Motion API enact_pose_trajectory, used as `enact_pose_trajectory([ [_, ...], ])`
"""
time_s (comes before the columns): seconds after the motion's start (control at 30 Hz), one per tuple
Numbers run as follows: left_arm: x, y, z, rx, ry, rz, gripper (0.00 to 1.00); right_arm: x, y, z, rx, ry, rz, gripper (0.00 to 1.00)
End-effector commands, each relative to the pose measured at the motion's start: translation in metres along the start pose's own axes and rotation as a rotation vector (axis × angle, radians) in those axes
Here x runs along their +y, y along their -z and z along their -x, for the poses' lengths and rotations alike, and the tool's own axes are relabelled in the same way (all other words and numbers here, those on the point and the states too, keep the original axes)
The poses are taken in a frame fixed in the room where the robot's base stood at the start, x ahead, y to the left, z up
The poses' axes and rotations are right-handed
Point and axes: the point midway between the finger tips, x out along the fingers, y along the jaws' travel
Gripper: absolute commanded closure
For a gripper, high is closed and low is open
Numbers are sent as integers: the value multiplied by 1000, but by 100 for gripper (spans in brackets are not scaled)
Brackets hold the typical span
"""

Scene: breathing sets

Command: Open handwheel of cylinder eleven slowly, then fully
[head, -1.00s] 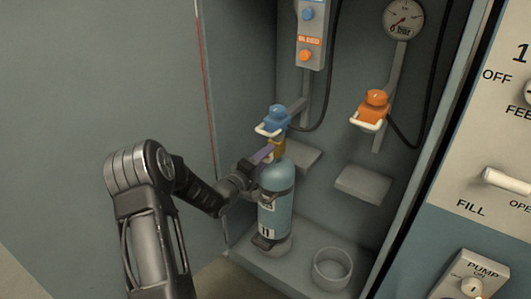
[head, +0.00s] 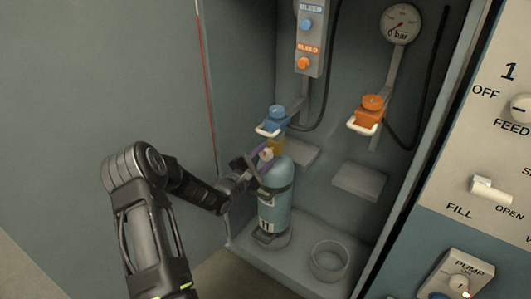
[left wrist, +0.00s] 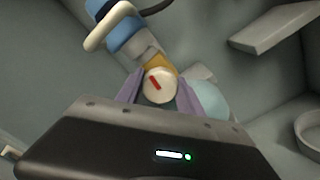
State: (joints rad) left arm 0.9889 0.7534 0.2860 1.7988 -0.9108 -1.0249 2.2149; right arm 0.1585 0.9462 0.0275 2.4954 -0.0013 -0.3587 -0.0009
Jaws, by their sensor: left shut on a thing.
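Cylinder eleven (head: 274,207) is a light blue bottle marked 11, upright in the left holder of the cabinet. Its handwheel (left wrist: 159,86) is a pale round knob with a red mark, facing the left wrist camera; it also shows small in the head view (head: 266,154). My left gripper (head: 260,161) is shut on the handwheel, with a purple finger on each side of it in the left wrist view (left wrist: 159,92). A blue connector (head: 275,118) with a pale handle sits on top of the yellowish valve (head: 276,145). My right gripper is out of view.
An orange connector (head: 369,109) hangs at the right, below a gauge (head: 401,22). An empty ring holder (head: 330,261) stands right of the cylinder. Blue and orange bleed buttons are above. A control panel (head: 488,150) borders the cabinet at right.

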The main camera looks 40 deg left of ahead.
Motion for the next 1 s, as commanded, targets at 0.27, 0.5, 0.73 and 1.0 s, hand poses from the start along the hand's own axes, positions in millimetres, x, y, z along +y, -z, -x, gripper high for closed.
enact_pose_trajectory([
  [0.27, -2, 0, 1, 1, 4, 119, 97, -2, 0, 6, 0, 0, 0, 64],
  [0.5, -2, 0, 0, 1, 4, 143, 97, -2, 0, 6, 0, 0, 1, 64],
  [0.73, -2, 0, 0, 0, 4, 143, 97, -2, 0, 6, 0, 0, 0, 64],
  [1.0, -1, 0, 0, 0, 2, 140, 37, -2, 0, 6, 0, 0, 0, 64],
])
